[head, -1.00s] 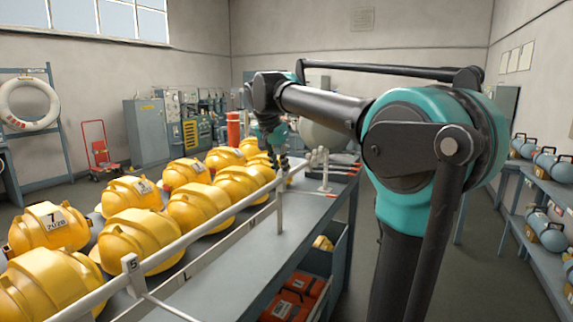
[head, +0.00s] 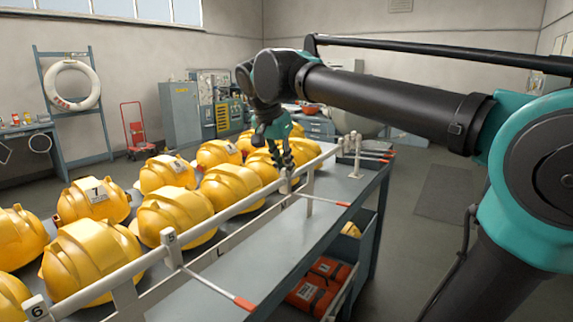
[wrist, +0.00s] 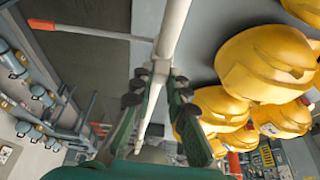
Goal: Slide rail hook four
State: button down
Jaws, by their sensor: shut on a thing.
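The white rail (head: 222,213) runs along the bench edge in front of the helmets and crosses the wrist view upright. My gripper (head: 288,172) is shut on a hook's white slider block on the rail; its fingers (wrist: 160,92) lie either side of the block (wrist: 162,68). That hook's thin rod (head: 325,199) reaches right to a red tip and shows at upper left in the wrist view (wrist: 95,32). Its number is hidden, so I cannot confirm it is four. Hook 5 (head: 168,238) is nearer on the rail, and hook 6 (head: 38,308) nearer still.
Several yellow helmets (head: 178,214) fill the bench left of the rail. More hooks with red tips (head: 377,159) are at the far end by an end post (head: 356,150). Rail is clear between the held hook and hook 5.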

jog(key=c, duration=1.5)
grip_release()
jog(key=shift+r, duration=0.1)
jog(key=v, duration=1.1)
jog(key=shift+s+r, duration=0.1)
jog(key=shift+r, duration=0.3)
